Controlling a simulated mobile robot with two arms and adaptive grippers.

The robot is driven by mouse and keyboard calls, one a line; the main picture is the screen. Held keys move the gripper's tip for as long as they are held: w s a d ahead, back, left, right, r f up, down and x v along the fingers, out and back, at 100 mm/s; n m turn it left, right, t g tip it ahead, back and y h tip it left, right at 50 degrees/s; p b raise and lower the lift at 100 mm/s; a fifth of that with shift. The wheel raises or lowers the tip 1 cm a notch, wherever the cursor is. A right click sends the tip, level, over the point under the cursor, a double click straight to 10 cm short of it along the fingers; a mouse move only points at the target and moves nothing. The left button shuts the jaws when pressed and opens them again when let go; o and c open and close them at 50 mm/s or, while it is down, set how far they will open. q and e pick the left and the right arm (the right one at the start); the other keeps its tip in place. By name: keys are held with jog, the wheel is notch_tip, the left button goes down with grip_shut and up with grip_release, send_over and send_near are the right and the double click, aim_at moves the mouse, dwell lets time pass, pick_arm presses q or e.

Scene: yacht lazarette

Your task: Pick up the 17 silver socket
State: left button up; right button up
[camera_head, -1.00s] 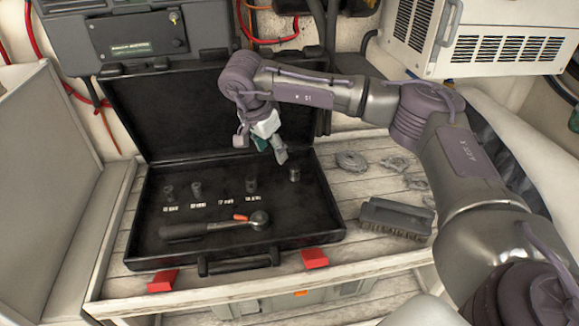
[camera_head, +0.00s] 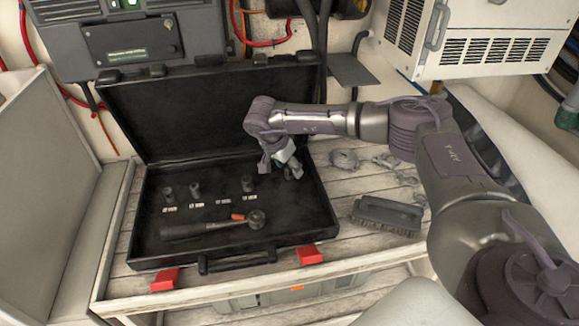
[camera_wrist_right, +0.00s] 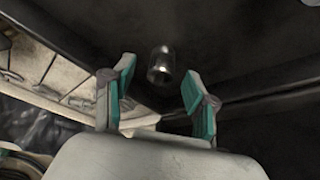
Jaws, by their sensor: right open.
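A silver socket (camera_wrist_right: 161,66) shows in the right wrist view against the black case floor, beyond and between the fingertips, not gripped. My right gripper (camera_head: 280,168) is open over the right part of the case and hides that socket in the head view. Three dark sockets, at the left (camera_head: 169,194), beside it (camera_head: 195,190) and in the middle (camera_head: 247,184), stand in a row with small white labels too small to read. Which size the silver socket is, I cannot read. My left gripper is not in view.
The open black case (camera_head: 300,232) lies on a slatted wooden bench, lid raised behind. A ratchet (camera_head: 205,229) lies across its front. A brush (camera_head: 386,215) and flat grey metal pieces (camera_head: 345,160) lie to the right. A vented white box (camera_head: 455,40) stands at back right.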

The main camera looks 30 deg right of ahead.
jog(key=shift+x, duration=0.8)
grip_shut()
jog(key=shift+r, duration=0.15)
